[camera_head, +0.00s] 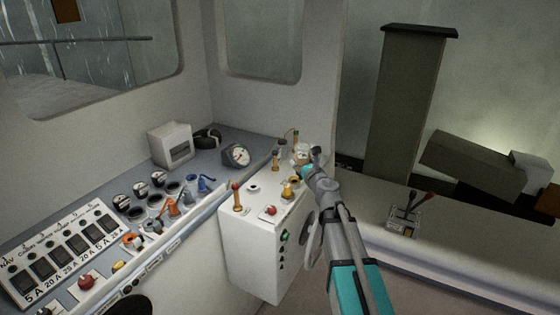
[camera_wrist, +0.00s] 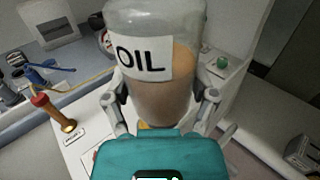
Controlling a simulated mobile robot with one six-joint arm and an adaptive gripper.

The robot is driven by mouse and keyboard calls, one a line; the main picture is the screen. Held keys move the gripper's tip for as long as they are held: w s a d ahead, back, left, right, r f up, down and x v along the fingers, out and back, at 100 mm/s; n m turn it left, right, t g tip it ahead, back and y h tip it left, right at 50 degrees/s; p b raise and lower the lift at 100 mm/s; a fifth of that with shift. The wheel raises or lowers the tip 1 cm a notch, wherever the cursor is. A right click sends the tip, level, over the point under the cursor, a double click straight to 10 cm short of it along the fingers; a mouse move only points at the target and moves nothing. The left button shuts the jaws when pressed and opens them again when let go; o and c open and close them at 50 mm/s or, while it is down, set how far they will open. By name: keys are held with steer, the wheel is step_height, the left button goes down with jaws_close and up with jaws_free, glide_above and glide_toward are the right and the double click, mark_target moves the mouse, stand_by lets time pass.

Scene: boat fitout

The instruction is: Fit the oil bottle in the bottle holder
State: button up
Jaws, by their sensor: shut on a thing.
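My gripper (camera_head: 309,163) is shut on the clear oil bottle (camera_wrist: 165,95), with one finger on each side of it. The bottle has a white label reading OIL and brownish contents. In the head view the bottle (camera_head: 300,152) is small, above the back of the white cabinet's top. In the wrist view it fills the upper middle and hides what lies behind it. I cannot pick out the bottle holder for certain in either view.
The white cabinet (camera_head: 262,245) carries a red-handled brass fitting (camera_head: 237,197), a red knob (camera_head: 270,210) and yellow parts (camera_head: 291,188). A gauge (camera_head: 237,155) and a switch panel (camera_head: 68,255) are on the left console. A lever unit (camera_head: 405,218) is on the right ledge.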

steer(key=shift+f+b, duration=1.55)
steer(key=shift+f, duration=0.2)
